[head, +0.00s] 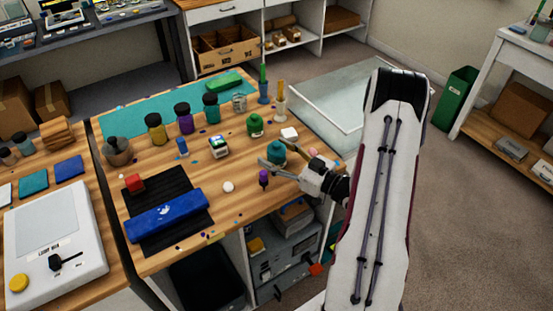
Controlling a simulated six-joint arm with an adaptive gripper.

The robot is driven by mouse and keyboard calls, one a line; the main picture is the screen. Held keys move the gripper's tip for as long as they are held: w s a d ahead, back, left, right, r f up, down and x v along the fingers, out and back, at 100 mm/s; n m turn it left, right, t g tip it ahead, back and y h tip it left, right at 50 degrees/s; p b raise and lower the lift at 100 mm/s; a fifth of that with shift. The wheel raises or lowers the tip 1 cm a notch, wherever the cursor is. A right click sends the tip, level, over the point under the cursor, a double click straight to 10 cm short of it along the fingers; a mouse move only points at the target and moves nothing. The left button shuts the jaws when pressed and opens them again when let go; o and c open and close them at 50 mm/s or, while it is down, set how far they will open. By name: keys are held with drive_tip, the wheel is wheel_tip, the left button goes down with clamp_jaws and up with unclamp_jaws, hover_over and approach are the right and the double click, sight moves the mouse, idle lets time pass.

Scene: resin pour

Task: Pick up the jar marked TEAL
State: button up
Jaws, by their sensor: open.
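A jar with teal contents and a dark lid (211,107) stands upright at the back of the wooden table, right of a purple jar (184,118) and a yellow jar (156,129). A smaller teal pot (276,150) stands near the table's right side. I cannot read a label on either teal one. My gripper (279,162) is open at the smaller teal pot, with its fingers pointing left. I cannot tell whether the pot is between the fingers or touching them. The jar with the dark lid is well apart from my gripper.
A blue roll (166,215) lies on a black mat (148,240) at front left. A glass-like tank (335,92) stands beyond the table's right edge.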

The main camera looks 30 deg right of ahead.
idle(0.5)
drive_tip(key=c, duration=1.5)
drive_tip(key=shift+o, duration=0.2)
drive_tip(key=shift+r, duration=0.2)
drive_tip(key=shift+r, duration=4.85)
